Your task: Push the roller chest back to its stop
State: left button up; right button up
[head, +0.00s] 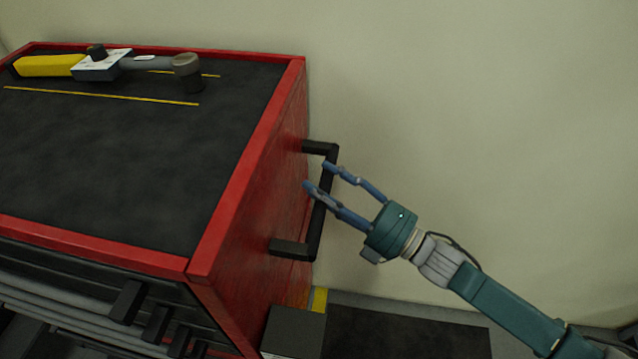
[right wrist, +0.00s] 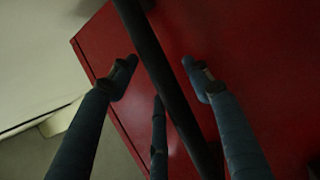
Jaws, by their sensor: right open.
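The red roller chest (head: 240,215) has a dark top and stands at the left in the head view. A black bar handle (head: 326,200) sticks out from its right side. My right gripper (head: 316,176) is open at the handle, with blue fingers on either side of the bar. In the right wrist view the handle bar (right wrist: 160,75) runs between the open fingers (right wrist: 160,78), with the red side panel (right wrist: 255,50) behind. I cannot tell whether any finger touches the bar. My left gripper is not in view. The chest's stop cannot be made out for certain.
A yellow-handled tool (head: 50,66) lies on the chest top. Black drawer handles (head: 127,302) stick out at the front. A dark box (head: 293,332) and a yellow piece (head: 319,300) sit low beside the chest. A dark mat (head: 410,335) lies on the floor by the pale wall (head: 470,120).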

jog(key=c, duration=1.2)
jog(key=shift+a, duration=0.25)
grip_shut()
jog(key=shift+a+r, duration=0.15)
jog(key=shift+a, duration=0.05)
jog(key=shift+s+r, duration=0.1)
jog(key=shift+a, duration=0.35)
jog(key=o, duration=1)
grip_release()
jog(key=shift+a, duration=0.2)
jog(key=shift+o, duration=1)
jog(key=shift+w+a, duration=0.35)
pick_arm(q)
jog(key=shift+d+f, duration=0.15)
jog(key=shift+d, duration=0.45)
pick_arm(e)
jog(key=v, duration=1.2)
